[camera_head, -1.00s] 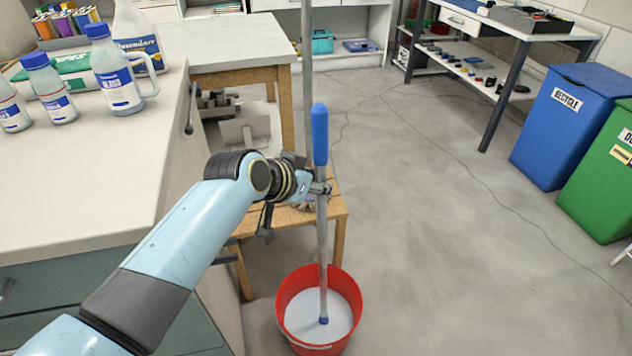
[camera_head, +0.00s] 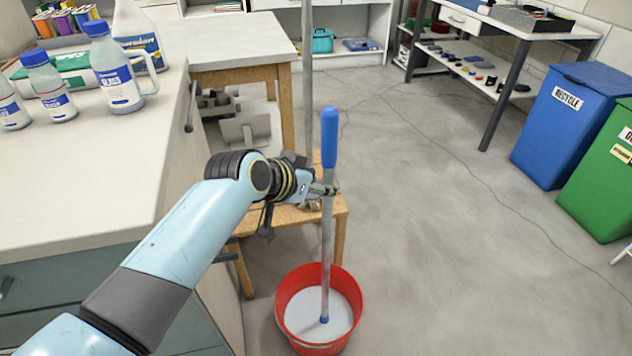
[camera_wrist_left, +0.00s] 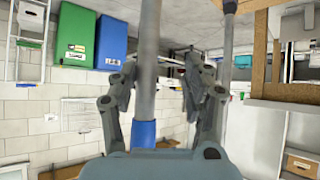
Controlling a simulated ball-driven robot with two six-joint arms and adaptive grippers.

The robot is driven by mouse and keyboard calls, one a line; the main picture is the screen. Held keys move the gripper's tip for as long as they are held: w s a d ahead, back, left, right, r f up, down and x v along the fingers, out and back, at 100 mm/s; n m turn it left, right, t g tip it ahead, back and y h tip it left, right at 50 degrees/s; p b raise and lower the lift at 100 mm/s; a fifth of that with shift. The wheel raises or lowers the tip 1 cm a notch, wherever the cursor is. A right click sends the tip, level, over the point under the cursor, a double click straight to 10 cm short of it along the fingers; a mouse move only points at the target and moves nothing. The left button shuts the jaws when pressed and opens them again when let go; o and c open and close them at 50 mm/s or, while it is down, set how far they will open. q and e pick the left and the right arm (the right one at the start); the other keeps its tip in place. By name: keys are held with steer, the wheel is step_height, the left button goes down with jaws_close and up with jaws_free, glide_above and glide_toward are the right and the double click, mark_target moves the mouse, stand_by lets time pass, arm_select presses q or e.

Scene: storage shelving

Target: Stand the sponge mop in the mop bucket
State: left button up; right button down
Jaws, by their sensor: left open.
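The mop (camera_head: 326,240) has a grey pole with a blue grip on top. Its lower end is inside the red mop bucket (camera_head: 289,318), and the pole leans slightly to the right. A blue collar shows low in the bucket; I cannot make out the sponge head against the pale grey inside. My left gripper (camera_head: 328,190) is open at the pole just below the blue grip. In the left wrist view the pole (camera_wrist_left: 147,70) passes between the spread fingers (camera_wrist_left: 160,105). My right gripper is not in view.
A counter with bottles (camera_head: 115,75) is at the left. A wooden stool (camera_head: 290,215) stands behind the bucket. Another grey pole (camera_head: 307,80) rises behind the mop. Blue (camera_head: 570,125) and green (camera_head: 605,185) bins stand at the right. The floor between is clear.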

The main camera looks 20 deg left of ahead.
arm_select(q)
steer(key=shift+s, duration=0.1)
steer(key=v, duration=1.2)
steer(key=s+a+f+g+y, duration=0.1)
steer(key=s+a+f+g, duration=0.1)
steer(key=s+f, duration=0.6)
steer(key=s+a+f+n+g+y, duration=0.1)
steer(key=s+a+f+g, duration=0.15)
steer(key=f, duration=0.85)
steer(key=s+a+f+g, duration=0.1)
steer(key=s+f+g, duration=0.1)
steer(key=s+f, duration=0.6)
steer(key=s+a+f+g, duration=0.1)
steer(key=s+a+f, duration=0.1)
steer(key=s+f, duration=0.3)
steer(key=s+a+f+n+y, duration=0.1)
steer(key=s+f, duration=0.4)
steer(key=s, duration=0.6)
steer(key=s+a+f+g+y, duration=0.1)
steer(key=s+a+f, duration=0.1)
steer(key=s+f, duration=0.3)
steer(key=s, duration=0.4)
steer(key=shift+a+n+g, duration=0.3)
steer(key=shift+a+g, duration=0.05)
steer(key=shift+s+f, duration=0.1)
